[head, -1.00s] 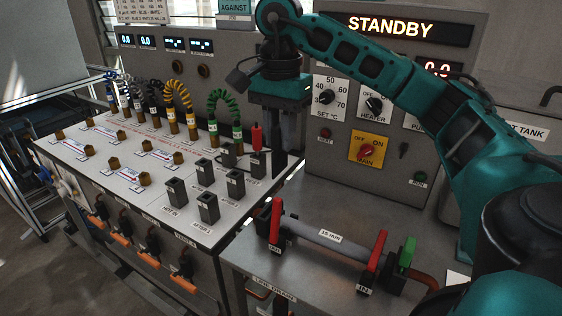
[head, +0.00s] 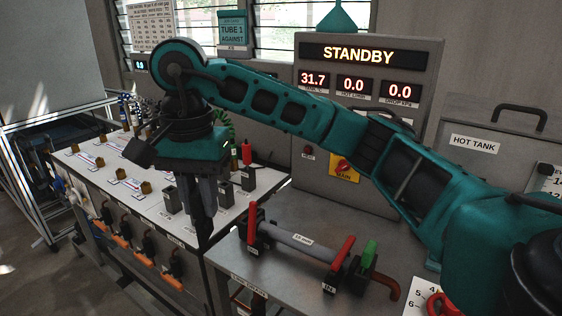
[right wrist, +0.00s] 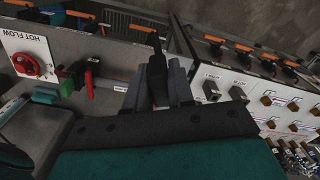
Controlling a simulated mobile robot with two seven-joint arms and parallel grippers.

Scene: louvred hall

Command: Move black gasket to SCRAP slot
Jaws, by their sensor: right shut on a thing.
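My right gripper (head: 203,222) hangs down in front of the near right corner of the white panel bench. In the right wrist view its grey fingers are shut on a slim black piece (right wrist: 157,68), which I take as the black gasket. Its full shape is hard to tell, and it points away past the fingertips. In the head view it merges with the dark fingertips. Several black slotted holders (head: 170,198) stand on the white panel (head: 110,172), partly hidden by the gripper. I can read no SCRAP label. My left gripper is not in view.
On the metal bench (head: 280,275) right of the gripper lies a grey tube (head: 292,240) between red levers, with a green lever (head: 369,253) beside it. The STANDBY cabinet (head: 420,75) stands behind. Orange-handled valves (head: 143,257) line the white bench's front.

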